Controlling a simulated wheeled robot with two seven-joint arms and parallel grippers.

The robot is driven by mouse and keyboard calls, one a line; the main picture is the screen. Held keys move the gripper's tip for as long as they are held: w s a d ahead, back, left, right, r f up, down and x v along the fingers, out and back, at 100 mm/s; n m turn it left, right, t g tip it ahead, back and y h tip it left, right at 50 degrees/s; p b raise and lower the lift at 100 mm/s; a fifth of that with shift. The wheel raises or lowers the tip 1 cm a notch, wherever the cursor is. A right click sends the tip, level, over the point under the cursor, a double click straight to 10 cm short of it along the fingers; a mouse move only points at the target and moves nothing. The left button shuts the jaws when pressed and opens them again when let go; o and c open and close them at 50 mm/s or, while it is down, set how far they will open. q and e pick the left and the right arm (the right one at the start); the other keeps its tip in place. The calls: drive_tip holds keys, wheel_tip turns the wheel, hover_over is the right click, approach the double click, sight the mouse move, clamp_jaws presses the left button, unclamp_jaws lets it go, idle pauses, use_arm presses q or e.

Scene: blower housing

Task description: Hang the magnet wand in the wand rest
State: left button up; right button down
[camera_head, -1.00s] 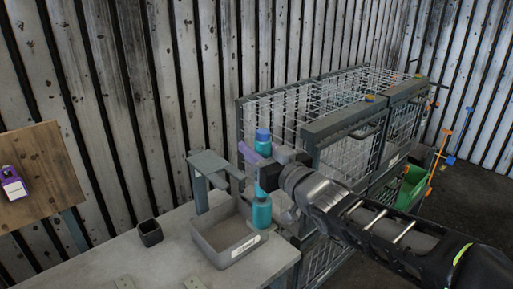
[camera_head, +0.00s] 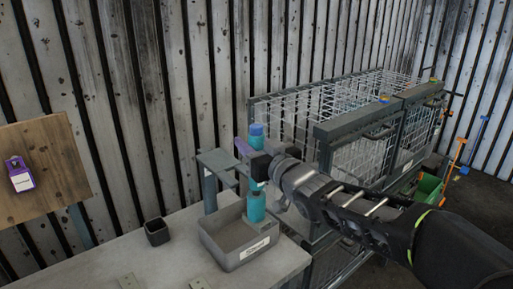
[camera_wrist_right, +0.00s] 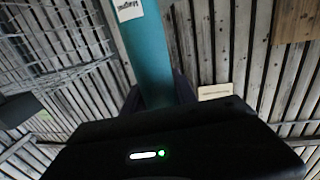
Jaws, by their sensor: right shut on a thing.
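The magnet wand is a teal rod with a blue top (camera_head: 257,130), held upright. My right gripper (camera_head: 250,160) is shut on its middle, hiding part of it. In the right wrist view the teal wand (camera_wrist_right: 150,60) runs up between the dark fingers, with a white label reading "Magnet". The wand rest (camera_head: 217,160) looks to be the grey post with a flat top plate, just left of the wand. The gripper and wand overlap the plate's right end in the picture; I cannot tell if they touch. My left gripper is not in view.
A grey labelled tray (camera_head: 238,262) sits on the bench below the wand. A small dark cup (camera_head: 157,232) stands to its left. A wire-mesh cage (camera_head: 290,108) is behind and right.

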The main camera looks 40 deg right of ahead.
drive_tip(key=w, duration=0.8)
drive_tip(key=shift+w+f+b, duration=0.15)
drive_tip(key=shift+w+b, duration=0.15)
drive_tip(key=shift+b, duration=0.1)
drive_tip(key=shift+d, duration=0.1)
idle(0.4)
drive_tip(key=c, duration=1.3)
unclamp_jaws()
drive_tip(key=o, duration=0.4)
drive_tip(key=shift+f, duration=0.1)
drive_tip(key=shift+s, duration=0.1)
